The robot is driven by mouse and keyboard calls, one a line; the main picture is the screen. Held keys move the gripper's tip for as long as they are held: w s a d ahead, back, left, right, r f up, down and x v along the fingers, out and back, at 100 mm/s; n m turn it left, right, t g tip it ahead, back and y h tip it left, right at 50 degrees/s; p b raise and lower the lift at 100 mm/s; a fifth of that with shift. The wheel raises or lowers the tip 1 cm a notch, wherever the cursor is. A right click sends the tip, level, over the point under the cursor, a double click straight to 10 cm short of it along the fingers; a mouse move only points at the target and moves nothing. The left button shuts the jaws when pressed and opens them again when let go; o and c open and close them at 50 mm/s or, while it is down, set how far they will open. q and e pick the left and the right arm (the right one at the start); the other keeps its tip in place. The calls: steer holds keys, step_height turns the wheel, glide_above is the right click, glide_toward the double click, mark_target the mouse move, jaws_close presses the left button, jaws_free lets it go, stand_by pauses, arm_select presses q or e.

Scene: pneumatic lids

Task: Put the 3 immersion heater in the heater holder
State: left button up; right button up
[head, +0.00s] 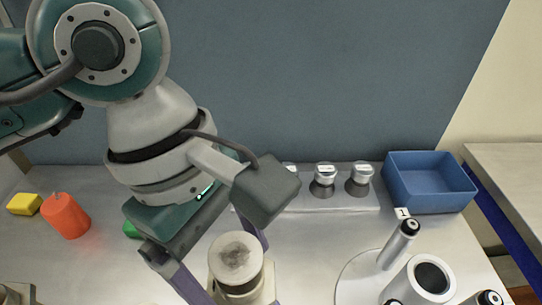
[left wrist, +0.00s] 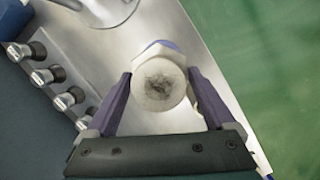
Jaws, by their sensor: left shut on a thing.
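My left gripper (left wrist: 158,82) is shut on a pale, round-topped object (left wrist: 160,86) with a dark scorched patch on its top. Its purple fingers lie on either side of the object, which stands near the front of the table in the head view (head: 236,256). I cannot tell whether it is an immersion heater; its lower part is mostly hidden. At the lower right, silver cylinders with black ends, one (head: 402,236) near a tag reading 1, stand around a white hollow cylinder (head: 402,287). I cannot tell for sure which is the heater holder. My right gripper is not in view.
A grey rack (head: 340,199) with several silver knobs stands at the back, left of a blue bin (head: 430,184). My left arm hides part of the table.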

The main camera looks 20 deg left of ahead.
arm_select(q)
steer(key=shift+f, duration=0.85)
steer(key=shift+f+b, duration=0.65)
steer(key=shift+b, duration=0.05)
steer(key=o, duration=1.1)
steer(key=shift+r, duration=0.15)
